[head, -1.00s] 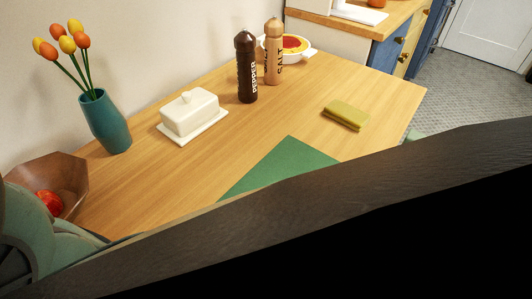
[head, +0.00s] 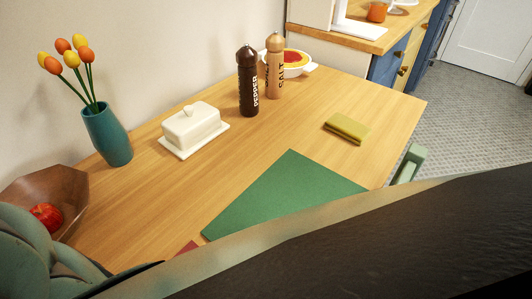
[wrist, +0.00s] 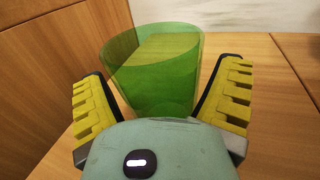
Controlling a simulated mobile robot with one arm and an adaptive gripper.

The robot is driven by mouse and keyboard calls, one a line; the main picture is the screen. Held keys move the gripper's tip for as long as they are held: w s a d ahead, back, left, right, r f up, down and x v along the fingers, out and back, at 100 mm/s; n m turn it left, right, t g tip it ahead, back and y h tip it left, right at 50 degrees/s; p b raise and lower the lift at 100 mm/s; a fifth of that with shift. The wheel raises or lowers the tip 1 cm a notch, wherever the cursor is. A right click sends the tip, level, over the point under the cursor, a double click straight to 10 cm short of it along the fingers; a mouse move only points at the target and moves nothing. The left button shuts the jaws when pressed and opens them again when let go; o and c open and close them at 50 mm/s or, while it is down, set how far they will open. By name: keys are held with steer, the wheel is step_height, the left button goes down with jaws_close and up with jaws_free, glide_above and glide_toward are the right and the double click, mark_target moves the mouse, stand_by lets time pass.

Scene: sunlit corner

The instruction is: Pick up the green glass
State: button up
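The green glass (wrist: 155,68) is a see-through, wide-mouthed tumbler in the wrist view, straight ahead of my gripper (wrist: 160,85). My gripper's two yellow ribbed fingers are spread wide, one on each side of the glass. Its lower part lies between them, and its base is hidden behind the pale gripper body. I cannot tell for sure whether either finger touches it. The glass looks upright, with a wooden surface around it. Neither the glass nor my gripper shows in the head view.
In the wrist view, a wooden panel (wrist: 55,55) rises at the left. The head view shows a table with a teal tulip vase (head: 107,135), butter dish (head: 192,127), pepper mill (head: 247,85), salt mill (head: 275,70), green mat (head: 285,195) and wooden bowl (head: 70,190). A large dark shape blocks its lower part.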

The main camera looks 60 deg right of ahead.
steer(key=c, duration=1.1)
steer(key=shift+r, duration=0.1)
